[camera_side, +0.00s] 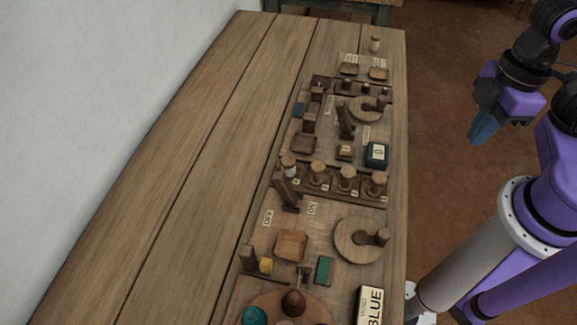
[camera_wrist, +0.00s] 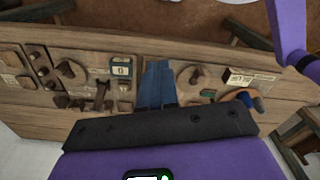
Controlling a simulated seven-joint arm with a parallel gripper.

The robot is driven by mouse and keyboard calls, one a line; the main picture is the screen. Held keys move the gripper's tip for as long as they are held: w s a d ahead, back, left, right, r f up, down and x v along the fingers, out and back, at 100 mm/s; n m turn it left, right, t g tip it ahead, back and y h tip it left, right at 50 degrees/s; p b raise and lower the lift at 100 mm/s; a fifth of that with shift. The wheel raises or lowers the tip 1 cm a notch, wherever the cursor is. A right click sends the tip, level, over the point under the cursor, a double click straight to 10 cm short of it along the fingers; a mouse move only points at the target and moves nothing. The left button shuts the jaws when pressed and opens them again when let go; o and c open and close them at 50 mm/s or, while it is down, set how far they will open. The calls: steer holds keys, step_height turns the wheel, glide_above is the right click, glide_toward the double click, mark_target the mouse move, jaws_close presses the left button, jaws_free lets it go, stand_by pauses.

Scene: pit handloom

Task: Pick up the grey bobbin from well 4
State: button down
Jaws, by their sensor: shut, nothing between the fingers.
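A dark wooden rack (camera_side: 333,191) with a row of wells stands mid-bench in the side view. Several bobbins stand upright in it. The leftmost bobbin (camera_side: 289,165) has a pale grey-white band; the others, such as the rightmost bobbin (camera_side: 377,184), look tan and brown. The well numbers are too small to read, so I cannot tell which is well 4. My gripper (camera_side: 477,136) is high and to the right of the bench, well apart from the rack. Its blue fingers (camera_wrist: 157,88) are together and empty in the wrist view, where they cover the rack's area.
The bench's left planks (camera_side: 170,190) are clear.

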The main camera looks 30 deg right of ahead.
steer(key=c, duration=0.7)
jaws_free()
steer(key=s+a+f+m+y, duration=0.1)
steer(key=a+f+y, duration=0.25)
steer(key=a, duration=0.65)
steer(key=m+t, duration=0.7)
steer(key=t, duration=0.4)
glide_toward(290, 160)
steer(key=shift+y, duration=0.35)
steer(key=shift+d+x, duration=0.2)
steer(key=shift+x, duration=5)
